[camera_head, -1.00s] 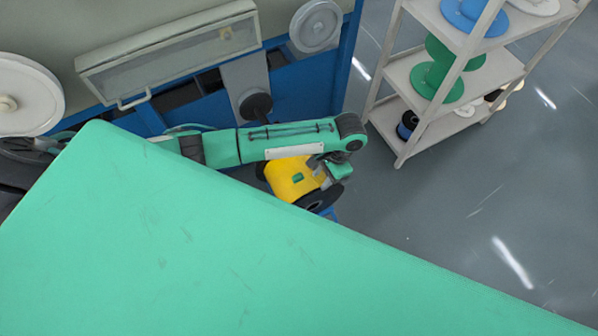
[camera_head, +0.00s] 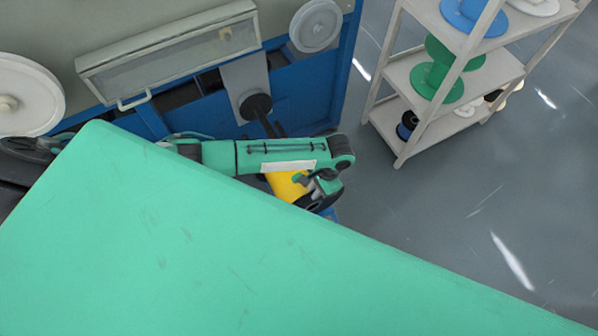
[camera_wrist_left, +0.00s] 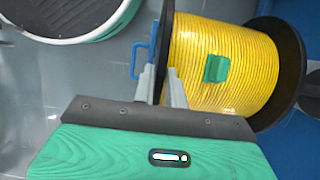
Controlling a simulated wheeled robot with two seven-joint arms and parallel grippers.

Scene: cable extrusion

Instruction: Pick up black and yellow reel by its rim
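The black and yellow reel (camera_head: 285,186) is below my left arm, past the green surface in the head view. In the left wrist view, its yellow winding (camera_wrist_left: 222,55) has a green patch and sits between two black flanges. My left gripper (camera_wrist_left: 162,85) has one grey finger on each side of the near black flange (camera_wrist_left: 164,35). The fingers are close together and look shut on this rim. In the head view, the left gripper (camera_head: 322,184) is at the reel's right end, and my arm hides part of the reel. My right gripper is out of view.
A blue machine (camera_head: 290,100) with a dark shaft (camera_head: 257,107) stands behind my arm. A white shelf (camera_head: 405,75) with blue and green reels is at the right. The green surface (camera_head: 200,250) fills the foreground. Floor at the right is clear.

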